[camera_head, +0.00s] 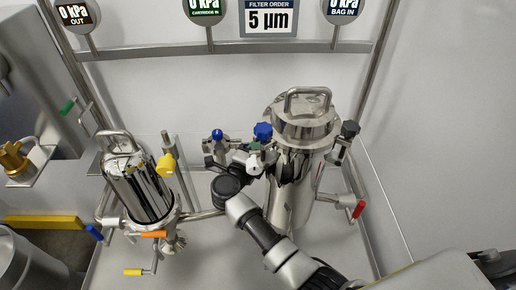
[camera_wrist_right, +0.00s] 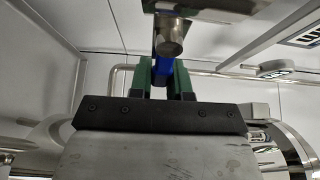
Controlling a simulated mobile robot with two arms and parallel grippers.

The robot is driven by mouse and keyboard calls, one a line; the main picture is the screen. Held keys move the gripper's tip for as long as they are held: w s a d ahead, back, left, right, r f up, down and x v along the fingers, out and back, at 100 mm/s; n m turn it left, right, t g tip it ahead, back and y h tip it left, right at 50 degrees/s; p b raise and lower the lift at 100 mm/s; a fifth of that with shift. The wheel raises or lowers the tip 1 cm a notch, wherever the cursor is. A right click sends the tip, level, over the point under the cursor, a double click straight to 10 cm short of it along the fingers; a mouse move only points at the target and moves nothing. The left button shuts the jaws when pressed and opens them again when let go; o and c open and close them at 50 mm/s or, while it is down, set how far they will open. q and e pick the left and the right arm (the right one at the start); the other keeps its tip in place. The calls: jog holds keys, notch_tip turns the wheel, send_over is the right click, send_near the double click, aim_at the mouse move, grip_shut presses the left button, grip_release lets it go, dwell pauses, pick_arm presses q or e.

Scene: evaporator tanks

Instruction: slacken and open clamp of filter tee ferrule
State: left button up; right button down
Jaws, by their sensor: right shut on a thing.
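A blue clamp knob (camera_head: 263,131) sits on the left side of the tall steel filter housing (camera_head: 292,195). My right gripper (camera_head: 257,144) reaches up to it from below, its fingers mostly hidden by my arm. In the right wrist view, the green fingers of my right gripper (camera_wrist_right: 168,80) are shut on the blue knob (camera_wrist_right: 158,72). A round metal stud end (camera_wrist_right: 172,38) shows just beyond the fingertips. The tee ferrule and the clamp band are largely hidden, so I cannot tell how loose the clamp is. My left gripper is not in view.
A second blue knob (camera_head: 217,134) stands just left of the gripper. A smaller steel housing (camera_head: 142,185) with a yellow knob (camera_head: 166,165) is at the left. A red-handled valve (camera_head: 358,209) is right of the tall housing. Gauges (camera_head: 205,8) hang above on a rail.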

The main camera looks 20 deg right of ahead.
jog(key=c, duration=1.1)
grip_release()
jog(key=shift+o, duration=0.2)
